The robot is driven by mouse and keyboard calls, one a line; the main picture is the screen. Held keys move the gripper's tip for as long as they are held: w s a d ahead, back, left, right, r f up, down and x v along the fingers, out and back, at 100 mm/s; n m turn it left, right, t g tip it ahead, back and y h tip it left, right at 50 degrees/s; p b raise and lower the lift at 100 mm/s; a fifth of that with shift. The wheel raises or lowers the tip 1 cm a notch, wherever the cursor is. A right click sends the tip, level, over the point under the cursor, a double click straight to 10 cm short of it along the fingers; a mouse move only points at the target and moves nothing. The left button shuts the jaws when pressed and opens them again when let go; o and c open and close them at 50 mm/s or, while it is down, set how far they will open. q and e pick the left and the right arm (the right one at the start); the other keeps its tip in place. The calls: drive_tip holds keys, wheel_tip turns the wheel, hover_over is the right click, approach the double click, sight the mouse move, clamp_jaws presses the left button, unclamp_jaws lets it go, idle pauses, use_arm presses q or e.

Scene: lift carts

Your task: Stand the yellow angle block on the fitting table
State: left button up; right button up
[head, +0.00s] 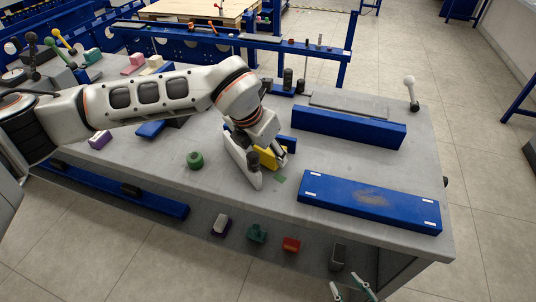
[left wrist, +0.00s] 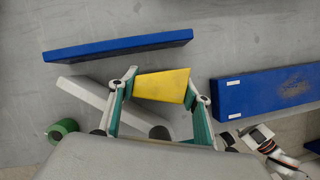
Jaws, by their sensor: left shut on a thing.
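The yellow angle block (head: 267,159) is between the fingers of my left gripper (head: 268,160) in the head view. In the left wrist view the block (left wrist: 162,85) shows a flat yellow face, and the teal-lined fingers of my left gripper (left wrist: 158,88) close on its two ends. I cannot tell whether the block touches the grey table (head: 215,180) below it. My right gripper (head: 347,287) shows only partly at the bottom edge of the head view, its two fingertips apart and nothing between them.
A pale bar (head: 240,158) lies under my left gripper, with a blue bar (left wrist: 118,46) behind. A long blue block (head: 348,127) and a blue slab (head: 370,205) lie to the right. A green ring (head: 195,160) stands left. Small blocks lie below the front edge.

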use_arm(q)
drive_tip(key=shift+f, duration=0.7)
drive_tip(key=o, duration=1.2)
drive_tip(key=shift+f, duration=0.1)
drive_tip(key=shift+o, duration=0.2)
